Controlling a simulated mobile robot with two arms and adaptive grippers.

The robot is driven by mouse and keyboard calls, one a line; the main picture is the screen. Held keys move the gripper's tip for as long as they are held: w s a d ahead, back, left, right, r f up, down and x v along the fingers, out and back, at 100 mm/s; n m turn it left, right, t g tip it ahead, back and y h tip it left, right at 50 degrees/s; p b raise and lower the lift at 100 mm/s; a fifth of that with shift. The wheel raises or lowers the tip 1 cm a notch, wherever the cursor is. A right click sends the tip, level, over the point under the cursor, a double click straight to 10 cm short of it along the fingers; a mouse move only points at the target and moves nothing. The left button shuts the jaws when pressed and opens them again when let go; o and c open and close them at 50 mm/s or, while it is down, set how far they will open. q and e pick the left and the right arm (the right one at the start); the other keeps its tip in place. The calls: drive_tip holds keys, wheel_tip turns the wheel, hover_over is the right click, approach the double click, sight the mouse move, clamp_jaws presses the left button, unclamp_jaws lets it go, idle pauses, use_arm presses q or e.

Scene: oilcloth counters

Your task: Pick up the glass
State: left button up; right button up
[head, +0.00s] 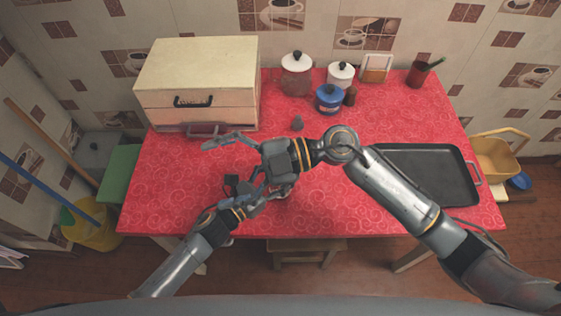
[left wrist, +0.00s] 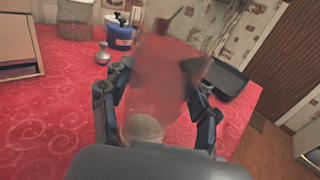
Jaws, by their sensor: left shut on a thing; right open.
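A see-through, hazy glass (left wrist: 160,80) stands out between the fingers of my left gripper (left wrist: 157,78) in the left wrist view. The left gripper is shut on it, with one finger on each side. In the head view my left gripper (head: 279,188) is over the front middle of the red table, partly covered by my right arm. The glass is hard to make out there. My right gripper (head: 228,152) is open and empty, just behind the left one, with its fingers pointing left.
A cream box (head: 197,75) with a handle stands back left on the red table (head: 175,180). Canisters, including a blue one (head: 328,98), stand at the back. A small grey flask-like thing (head: 297,123) is in front of them. A dark tray (head: 440,175) lies right. The front left is clear.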

drive_tip(key=w+d+f+m+t+h, duration=0.2)
drive_tip(key=d+f+m+t, duration=0.3)
drive_tip(key=d+m+t, duration=0.4)
drive_tip(key=w+d+f+m+t+h, duration=0.1)
drive_tip(key=d+f+m+t, duration=0.5)
drive_tip(key=d+m, duration=0.45)
drive_tip(key=shift+m+t+h, duration=0.25)
drive_tip(key=shift+t+h, duration=0.05)
drive_tip(key=shift+t, duration=0.3)
drive_tip(key=x, duration=1.2)
drive_tip(key=shift+s+a+r, duration=0.1)
drive_tip(key=shift+r, duration=0.1)
drive_tip(key=c, duration=1.8)
drive_tip(key=shift+r, duration=0.15)
drive_tip(key=shift+c, duration=0.2)
wheel_tip(320, 180, up, 10)
